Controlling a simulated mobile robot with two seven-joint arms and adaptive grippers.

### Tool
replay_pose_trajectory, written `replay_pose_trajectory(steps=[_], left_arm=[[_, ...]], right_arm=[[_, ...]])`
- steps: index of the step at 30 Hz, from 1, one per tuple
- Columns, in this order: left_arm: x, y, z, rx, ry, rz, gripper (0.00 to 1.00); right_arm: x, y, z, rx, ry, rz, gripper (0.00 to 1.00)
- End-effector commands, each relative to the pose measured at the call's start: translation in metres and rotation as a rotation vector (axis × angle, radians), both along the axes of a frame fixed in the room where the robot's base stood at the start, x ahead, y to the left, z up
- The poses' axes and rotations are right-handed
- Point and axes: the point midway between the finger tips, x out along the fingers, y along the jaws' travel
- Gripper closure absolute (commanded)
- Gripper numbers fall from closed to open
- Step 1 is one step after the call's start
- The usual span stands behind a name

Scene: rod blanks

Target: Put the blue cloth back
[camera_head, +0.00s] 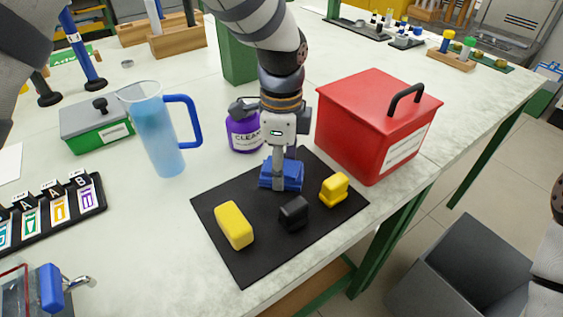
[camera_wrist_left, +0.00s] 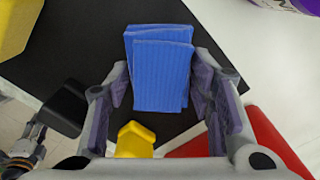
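The blue cloth (camera_head: 293,176), a folded, ribbed block with offset layers, is at the back part of the black mat (camera_head: 258,258). My left gripper (camera_head: 279,180) points down at it, one finger in front of its near side. In the left wrist view the cloth (camera_wrist_left: 160,75) lies between the two spread fingers (camera_wrist_left: 161,75), with a narrow dark gap showing beside the left one. Whether the pads touch it, or whether it is slightly off the mat, is hard to tell. My right gripper is not clearly in view.
The mat also holds a yellow block (camera_head: 234,225), a black block (camera_head: 294,213) and a yellow piece (camera_head: 334,189). A red box (camera_head: 365,135) stands close right, a purple bottle (camera_head: 243,133) behind left, a blue jug (camera_head: 160,135) further left.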

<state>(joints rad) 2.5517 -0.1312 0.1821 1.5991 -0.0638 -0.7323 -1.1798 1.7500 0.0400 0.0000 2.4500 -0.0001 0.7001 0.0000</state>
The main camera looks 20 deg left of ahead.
Motion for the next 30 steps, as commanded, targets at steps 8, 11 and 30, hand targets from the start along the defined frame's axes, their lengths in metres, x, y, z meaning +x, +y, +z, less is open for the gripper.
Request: replay_pose_trajectory(steps=[8, 11, 30], left_arm=[[0.0, 0.0, 0.0, 0.0, 0.001, 0.0, 0.32], [0.0, 0.0, 0.001, 0.0, 0.0, 0.0, 0.32], [0.0, 0.0, 0.122, -0.001, 0.001, 0.001, 0.32]], right_arm=[[0.0, 0.0, 0.0, 0.0, 0.0, 0.0, 0.6], [0.0, 0.0, 0.0, 0.0, 0.0, 0.0, 0.6], [0.008, 0.0, 0.007, 0.0, -0.027, 0.0, 0.6]])
